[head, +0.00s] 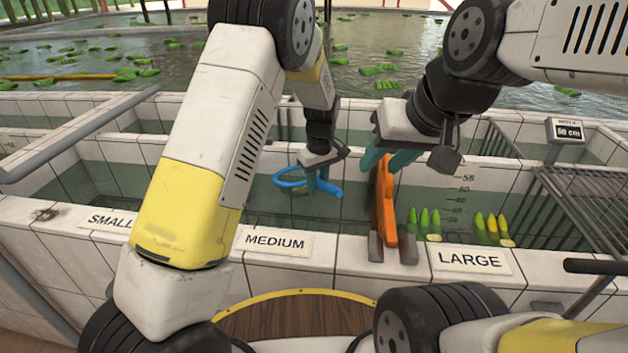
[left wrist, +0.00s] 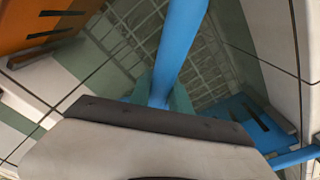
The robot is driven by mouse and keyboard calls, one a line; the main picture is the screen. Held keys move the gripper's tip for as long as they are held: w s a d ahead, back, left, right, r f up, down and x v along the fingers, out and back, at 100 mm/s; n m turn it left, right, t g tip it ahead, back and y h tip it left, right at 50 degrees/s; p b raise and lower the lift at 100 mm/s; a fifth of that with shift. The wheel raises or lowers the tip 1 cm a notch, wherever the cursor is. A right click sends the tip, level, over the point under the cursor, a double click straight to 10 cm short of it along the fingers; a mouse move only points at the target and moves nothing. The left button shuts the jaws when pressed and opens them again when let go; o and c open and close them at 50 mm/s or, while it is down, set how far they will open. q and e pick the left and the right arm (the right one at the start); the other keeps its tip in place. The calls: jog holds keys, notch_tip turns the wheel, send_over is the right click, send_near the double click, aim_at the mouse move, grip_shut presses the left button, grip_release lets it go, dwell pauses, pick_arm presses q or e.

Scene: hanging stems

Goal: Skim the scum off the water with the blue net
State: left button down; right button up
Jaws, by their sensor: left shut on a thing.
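My left gripper (head: 322,162) is shut on the blue net (head: 291,184), whose hoop hangs over the middle trough, close to the water (head: 262,200). In the left wrist view a blue bar (left wrist: 180,45) runs up from between the teal fingertips, and a slotted blue piece (left wrist: 250,122) shows at lower right. I cannot make out distinct scum on the trough water. My left arm hides part of the trough.
A tiled wall with MEDIUM (head: 274,241) and LARGE (head: 472,260) signs fronts the trough. Green and yellow-green fruit (head: 490,228) stands near the orange panel. Metal bars (head: 580,200) edge the right side. Green bunches (head: 378,69) float in the far pool.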

pick_arm(q)
notch_tip(320, 180, up, 16)
jog(key=shift+f, duration=0.2)
dwell(0.9)
dwell(0.5)
